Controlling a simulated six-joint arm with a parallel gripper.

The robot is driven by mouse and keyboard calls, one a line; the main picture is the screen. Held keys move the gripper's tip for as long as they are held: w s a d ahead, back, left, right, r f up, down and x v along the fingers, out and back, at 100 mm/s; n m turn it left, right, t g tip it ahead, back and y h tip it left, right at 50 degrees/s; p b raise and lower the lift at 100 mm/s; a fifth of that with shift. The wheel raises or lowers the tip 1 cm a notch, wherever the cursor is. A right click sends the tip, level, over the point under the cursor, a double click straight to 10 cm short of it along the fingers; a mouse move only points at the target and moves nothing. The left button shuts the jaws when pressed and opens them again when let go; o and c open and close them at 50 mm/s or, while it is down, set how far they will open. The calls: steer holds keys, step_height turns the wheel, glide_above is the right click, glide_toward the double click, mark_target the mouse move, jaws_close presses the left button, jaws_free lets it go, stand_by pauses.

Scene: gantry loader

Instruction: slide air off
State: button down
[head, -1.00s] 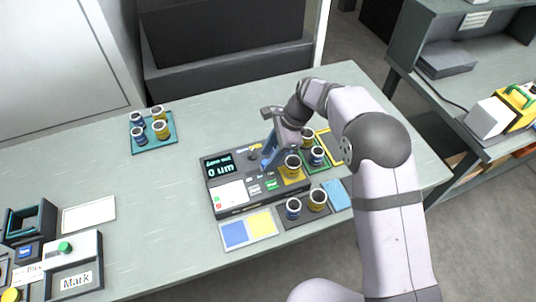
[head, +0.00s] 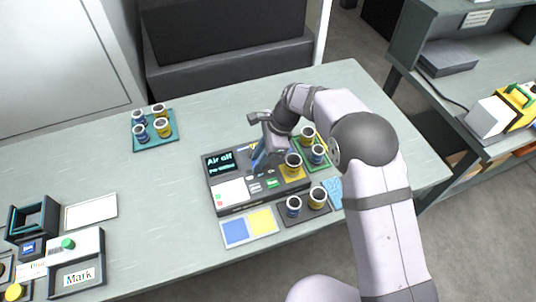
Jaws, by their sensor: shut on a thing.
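A dark control console (head: 228,201) lies on the table, with a display (head: 220,162) at its upper left that reads "Air off". My gripper (head: 258,158) is over the upper middle of the console, just right of the display. Its blue fingers are shut on a small part there, which looks like the air slide. The fingers and wrist hide most of that part.
Cups stand on a green tray (head: 327,165) right of the console and on a dark tray (head: 291,222) in front of it. A teal tray (head: 140,148) with several cups is at back left. A blue and yellow card (head: 236,232) lies in front. The table's left middle is clear.

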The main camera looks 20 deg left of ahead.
steer(key=shift+s+a, duration=0.8)
steer(key=shift+s, duration=0.05)
steer(key=c, duration=1.6)
jaws_free()
steer(key=shift+o, duration=0.2)
steer(key=shift+w, duration=0.1)
steer(key=shift+w+d+r+b, duration=0.15)
steer(key=shift+r+b, duration=0.15)
steer(key=shift+r, duration=0.2)
steer(key=b+v, duration=0.2)
steer(key=v, duration=0.4)
steer(key=shift+r, duration=0.15)
steer(key=shift+d, duration=0.1)
